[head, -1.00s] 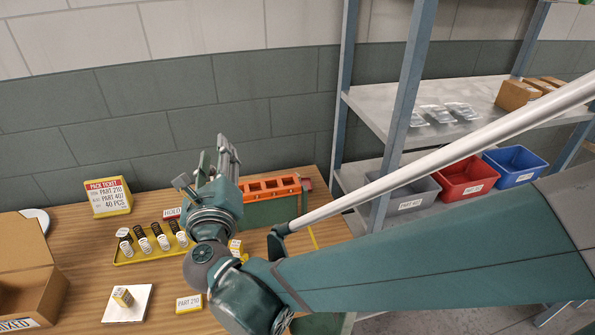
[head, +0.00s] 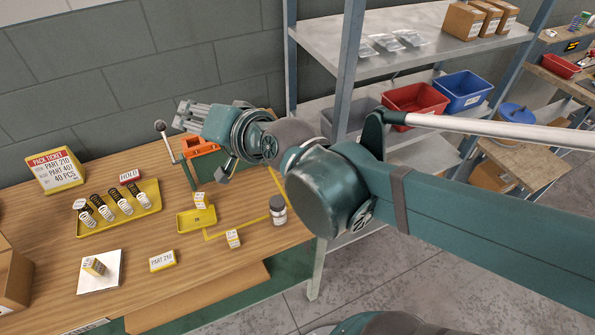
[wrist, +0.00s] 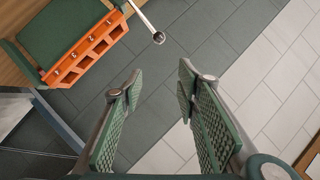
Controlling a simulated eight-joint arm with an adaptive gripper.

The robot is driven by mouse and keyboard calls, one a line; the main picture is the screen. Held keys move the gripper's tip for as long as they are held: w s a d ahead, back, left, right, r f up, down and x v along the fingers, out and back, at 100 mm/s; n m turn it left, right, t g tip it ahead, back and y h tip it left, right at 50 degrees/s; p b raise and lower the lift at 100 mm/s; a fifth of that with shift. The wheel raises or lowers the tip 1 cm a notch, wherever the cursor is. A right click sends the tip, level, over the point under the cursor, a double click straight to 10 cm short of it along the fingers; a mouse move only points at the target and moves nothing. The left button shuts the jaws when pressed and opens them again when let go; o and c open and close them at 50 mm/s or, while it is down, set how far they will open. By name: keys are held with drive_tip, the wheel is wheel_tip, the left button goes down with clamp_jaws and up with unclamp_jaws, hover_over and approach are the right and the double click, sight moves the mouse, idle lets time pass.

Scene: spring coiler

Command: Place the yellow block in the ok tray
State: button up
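A small yellow tray (head: 188,228) marked OK lies on the table in the head view. A small yellow-and-white block (head: 200,201) stands at its back edge; I cannot tell if it is inside. A third (head: 93,266) sits on a white square plate (head: 110,281) at the front left. I cannot tell which is the yellow block. My gripper (head: 188,115) is raised near the wall, above the orange rack. In the wrist view my gripper (wrist: 160,85) is open and empty.
The orange rack (head: 200,147) and a ball-topped lever (head: 166,142) are close beneath my gripper. A longer yellow tray (head: 148,190) holds several springs. A jar (head: 278,209) stands right of the OK tray. Shelving (head: 450,62) with bins is at the right.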

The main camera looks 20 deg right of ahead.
drive_tip(key=s+d+f+n+g+h, duration=0.2)
drive_tip(key=s+d+f, duration=0.4)
drive_tip(key=d, duration=0.3)
drive_tip(key=s+d+f+n+g+h, duration=0.3)
drive_tip(key=s+d+f, duration=0.2)
drive_tip(key=s+d, duration=0.3)
drive_tip(key=shift+d+f+g+h, duration=0.3)
drive_tip(key=shift+d+f+g, duration=0.1)
drive_tip(key=shift+d, duration=0.2)
drive_tip(key=shift+o, duration=0.5)
drive_tip(key=shift+w+a+r, duration=0.1)
drive_tip(key=n+g+p, duration=0.7)
drive_tip(key=n+p, duration=0.6)
drive_tip(key=p, duration=0.1)
hover_over(200, 195)
drive_tip(key=d, duration=0.1)
wheel_tip(200, 195, down, 6)
drive_tip(key=shift+f, duration=0.1)
drive_tip(key=shift+a+f+n+p, duration=0.3)
drive_tip(key=shift+a+f+n, duration=0.1)
drive_tip(key=shift+a+f, duration=0.2)
